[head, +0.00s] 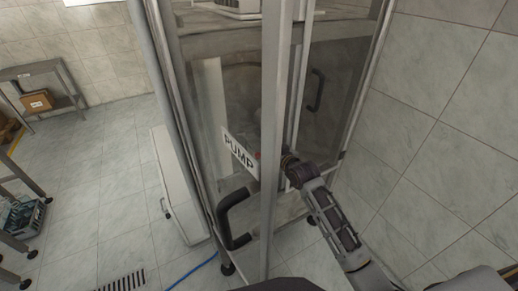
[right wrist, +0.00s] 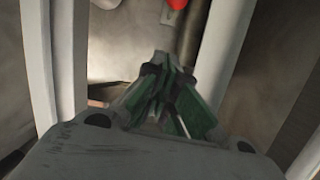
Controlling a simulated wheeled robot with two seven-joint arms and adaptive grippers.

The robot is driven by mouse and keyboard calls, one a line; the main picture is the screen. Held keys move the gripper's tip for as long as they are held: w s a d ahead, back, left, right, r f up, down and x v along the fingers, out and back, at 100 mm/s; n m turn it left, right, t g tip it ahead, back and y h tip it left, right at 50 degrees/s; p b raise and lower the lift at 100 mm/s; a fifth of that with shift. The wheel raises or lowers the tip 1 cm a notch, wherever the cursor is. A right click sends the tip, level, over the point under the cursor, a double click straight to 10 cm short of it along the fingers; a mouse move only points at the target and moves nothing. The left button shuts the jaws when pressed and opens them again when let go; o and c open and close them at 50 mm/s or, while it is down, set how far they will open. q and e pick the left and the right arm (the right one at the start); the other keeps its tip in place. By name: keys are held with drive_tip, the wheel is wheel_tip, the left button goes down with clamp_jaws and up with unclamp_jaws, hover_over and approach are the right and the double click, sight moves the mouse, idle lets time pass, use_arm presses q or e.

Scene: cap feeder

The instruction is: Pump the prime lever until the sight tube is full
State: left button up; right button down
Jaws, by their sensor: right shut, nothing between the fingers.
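My right gripper (head: 288,160) reaches to the cabinet front, just right of the white PUMP sign (head: 239,153). In the right wrist view its green-padded fingers (right wrist: 170,88) are shut and empty. A red knob (right wrist: 177,4) shows at the top edge of that view, beyond the fingertips and apart from them; a grey metal piece (right wrist: 172,17) sits just below it. A small red spot (head: 258,156) shows at the sign's right edge in the head view. I cannot make out the sight tube or its level. My left gripper is not in view.
Pale frame posts (right wrist: 38,70) stand on both sides of the right gripper. The glass cabinet has a black door handle (head: 232,218) and another handle (head: 316,90). A tiled wall (head: 440,120) is close on the right. Open floor (head: 110,200) lies left.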

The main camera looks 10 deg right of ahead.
drive_tip(key=shift+w, duration=0.15)
idle(0.3)
drive_tip(key=shift+x, duration=4.85)
drive_tip(key=shift+s+f+p, duration=0.45)
drive_tip(key=shift+s+f, duration=0.1)
drive_tip(key=shift+f, duration=0.25)
drive_tip(key=shift+s+f+p, duration=0.4)
drive_tip(key=shift+s+f, duration=0.15)
drive_tip(key=shift+f, duration=0.3)
